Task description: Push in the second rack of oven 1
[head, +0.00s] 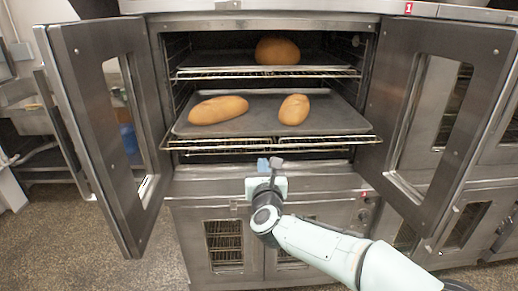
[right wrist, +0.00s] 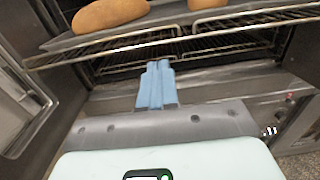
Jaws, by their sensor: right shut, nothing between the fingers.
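Oven 1 (head: 270,182), marked with a red "1" label, stands with both doors open. Its second rack (head: 270,147) sticks out past the oven's front and carries a dark tray (head: 255,122) with two loaves (head: 218,109). The rack also shows in the right wrist view (right wrist: 95,50). The upper rack (head: 300,73) sits further in, with one loaf (head: 277,51). My right gripper (head: 269,164) is shut and empty, just below the second rack's front edge; whether it touches cannot be told. Its blue fingers (right wrist: 157,85) are together in the right wrist view. My left gripper is not in view.
The left door (head: 104,110) and right door (head: 440,110) stand wide open on both sides of the rack. A lower oven (head: 270,240) with closed doors is beneath. The speckled floor at the lower left is clear.

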